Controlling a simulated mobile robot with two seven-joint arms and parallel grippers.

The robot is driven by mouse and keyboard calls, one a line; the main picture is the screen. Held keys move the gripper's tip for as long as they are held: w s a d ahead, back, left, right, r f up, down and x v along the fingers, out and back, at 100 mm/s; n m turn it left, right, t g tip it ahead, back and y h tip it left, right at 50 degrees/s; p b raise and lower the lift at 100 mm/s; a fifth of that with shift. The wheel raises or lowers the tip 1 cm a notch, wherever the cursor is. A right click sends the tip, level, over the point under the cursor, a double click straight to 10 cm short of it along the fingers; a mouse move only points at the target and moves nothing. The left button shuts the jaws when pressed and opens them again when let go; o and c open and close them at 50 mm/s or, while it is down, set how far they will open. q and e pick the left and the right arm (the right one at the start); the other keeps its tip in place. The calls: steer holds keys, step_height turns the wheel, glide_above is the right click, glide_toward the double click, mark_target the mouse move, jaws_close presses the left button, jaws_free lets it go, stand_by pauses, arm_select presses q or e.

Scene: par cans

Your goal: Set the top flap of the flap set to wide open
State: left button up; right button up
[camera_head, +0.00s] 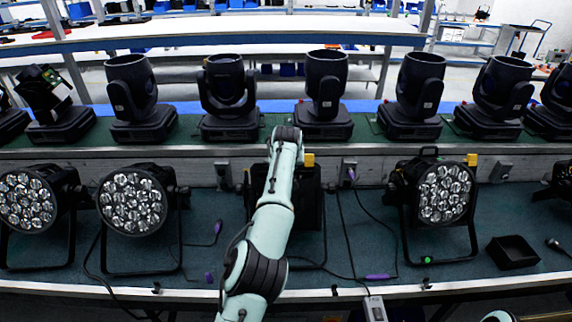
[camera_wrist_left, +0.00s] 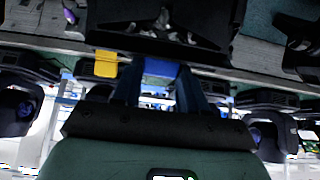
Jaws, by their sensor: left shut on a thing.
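The par can with the flap set (camera_head: 312,205) stands at the middle of the bench in the head view, largely hidden behind my left arm. Its flaps are not clear there. In the left wrist view the dark flap set (camera_wrist_left: 165,38) crosses the top of the picture, with grey angular surfaces inside. My left gripper (camera_wrist_left: 159,64) reaches up to its near edge and is shut on what looks like the top flap. The contact is dark, and the flap's angle cannot be told. My right gripper is not in view.
Moving-head lights (camera_head: 229,95) line the raised shelf behind. Cables with purple plugs (camera_head: 377,277) lie on the bench.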

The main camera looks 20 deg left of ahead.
arm_select(q)
steer(key=o, duration=1.1)
steer(key=shift+c, duration=0.2)
steer(key=v, duration=1.3)
steer(key=shift+r+b, duration=0.2)
steer(key=shift+b, duration=0.25)
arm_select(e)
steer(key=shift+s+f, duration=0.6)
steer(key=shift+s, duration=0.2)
arm_select(q)
steer(key=shift+s, duration=0.1)
